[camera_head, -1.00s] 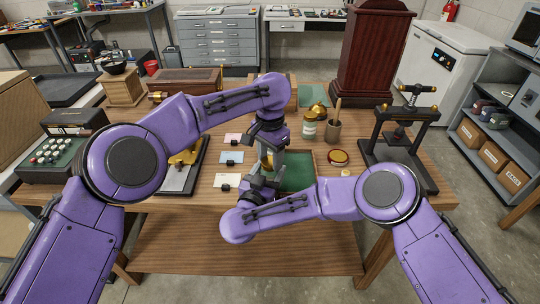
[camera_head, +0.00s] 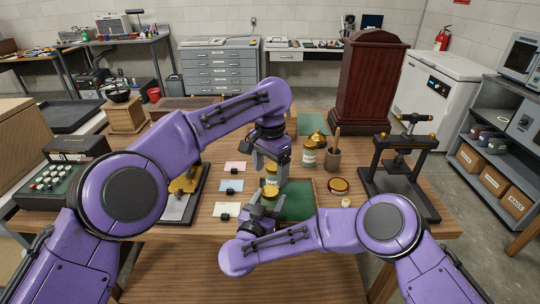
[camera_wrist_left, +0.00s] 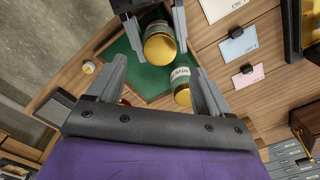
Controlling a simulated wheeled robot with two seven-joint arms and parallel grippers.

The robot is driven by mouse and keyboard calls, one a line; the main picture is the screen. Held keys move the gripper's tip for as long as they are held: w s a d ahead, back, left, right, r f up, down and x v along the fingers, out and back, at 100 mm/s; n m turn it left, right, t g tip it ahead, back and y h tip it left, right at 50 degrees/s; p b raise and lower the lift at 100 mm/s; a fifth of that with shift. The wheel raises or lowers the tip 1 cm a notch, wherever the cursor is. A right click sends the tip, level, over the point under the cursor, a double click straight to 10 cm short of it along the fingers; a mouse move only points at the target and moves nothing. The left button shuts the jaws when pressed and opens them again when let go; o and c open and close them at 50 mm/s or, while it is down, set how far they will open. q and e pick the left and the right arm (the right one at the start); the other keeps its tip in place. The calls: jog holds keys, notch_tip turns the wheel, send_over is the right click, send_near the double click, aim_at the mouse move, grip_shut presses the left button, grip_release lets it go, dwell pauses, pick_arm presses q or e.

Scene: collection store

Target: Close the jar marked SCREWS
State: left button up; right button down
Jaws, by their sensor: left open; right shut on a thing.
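My right gripper (camera_head: 264,208) is shut on a jar with a gold lid (camera_head: 270,192), over the tray's near left part. In the left wrist view this jar (camera_wrist_left: 160,47) sits between the right gripper's dark fingers. A second gold-lidded jar (camera_head: 271,171) stands just behind it, with a pale label in the left wrist view (camera_wrist_left: 182,92). I cannot read which label says SCREWS. My left gripper (camera_head: 270,160) is open and empty above the jars, fingers pointing down.
The green-lined tray (camera_head: 316,200) lies under the jars. Cards (camera_head: 236,167) lie to the left. The table's front strip is clear.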

jog(key=shift+c, duration=0.7)
grip_release()
pick_arm(q)
notch_tip(320, 180, up, 6)
jog(key=shift+f+b, duration=0.85)
jog(key=shift+b, duration=0.1)
pick_arm(e)
jog(key=v, duration=1)
jog(key=shift+s, duration=0.3)
